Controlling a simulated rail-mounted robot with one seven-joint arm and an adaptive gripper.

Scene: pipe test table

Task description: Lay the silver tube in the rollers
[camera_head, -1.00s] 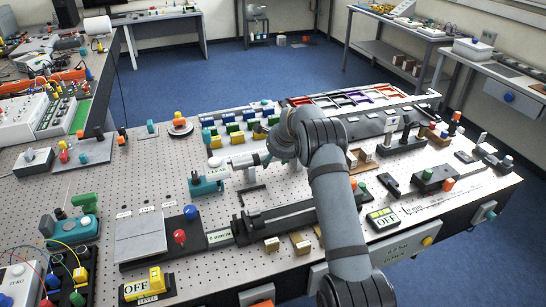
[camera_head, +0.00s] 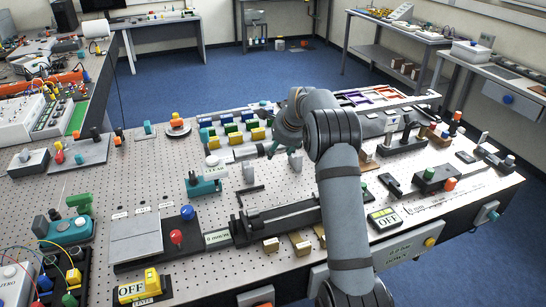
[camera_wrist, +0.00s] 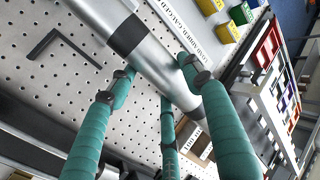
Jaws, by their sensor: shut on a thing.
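The silver tube (camera_wrist: 152,58), smooth with a black band, runs diagonally across the wrist view from upper left to lower right. My gripper (camera_wrist: 157,72) has teal fingers closed around it, one on the left, one on the right and one below. In the head view my gripper (camera_head: 287,150) is over the middle of the perforated table, beside the tube's pale left part (camera_head: 243,153) with a dark band. The tube lies about level there. Whether it touches anything below is not clear. The arm hides its right end. I cannot tell for sure which fixture is the rollers.
A long black rail (camera_head: 278,219) lies in front. Open tabletop (camera_head: 150,175) shows at left.

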